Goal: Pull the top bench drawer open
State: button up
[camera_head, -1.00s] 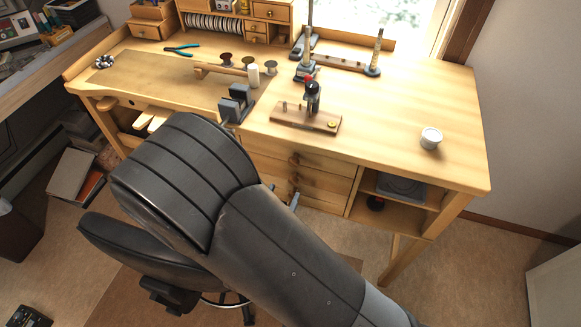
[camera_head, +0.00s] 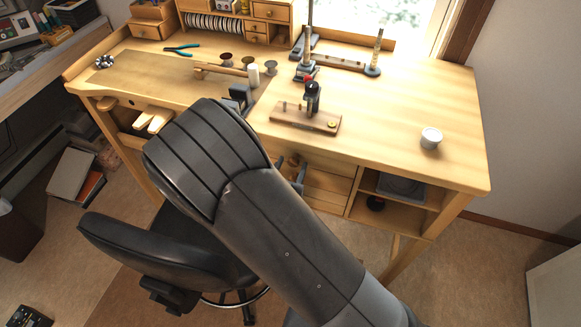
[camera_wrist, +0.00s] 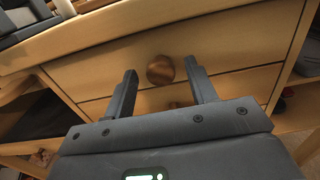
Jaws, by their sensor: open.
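The wooden bench (camera_head: 420,110) has a stack of drawers under its top, right of the middle. In the wrist view, the top drawer (camera_wrist: 225,55) is flush with the bench front and looks closed. Its round brown wooden knob (camera_wrist: 160,70) shows between the fingers of my gripper (camera_wrist: 160,80). The gripper is open, with one finger on each side of the knob and a gap to each. I cannot tell how deep the fingers reach past it. A lower drawer's knob shows partly below. In the head view my arm hides much of the drawer fronts (camera_head: 328,181).
A black stool (camera_head: 130,250) stands in front of the bench at left. Open shelves (camera_head: 395,215) sit right of the drawers.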

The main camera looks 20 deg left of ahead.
jog(key=shift+c, duration=0.4)
grip_shut()
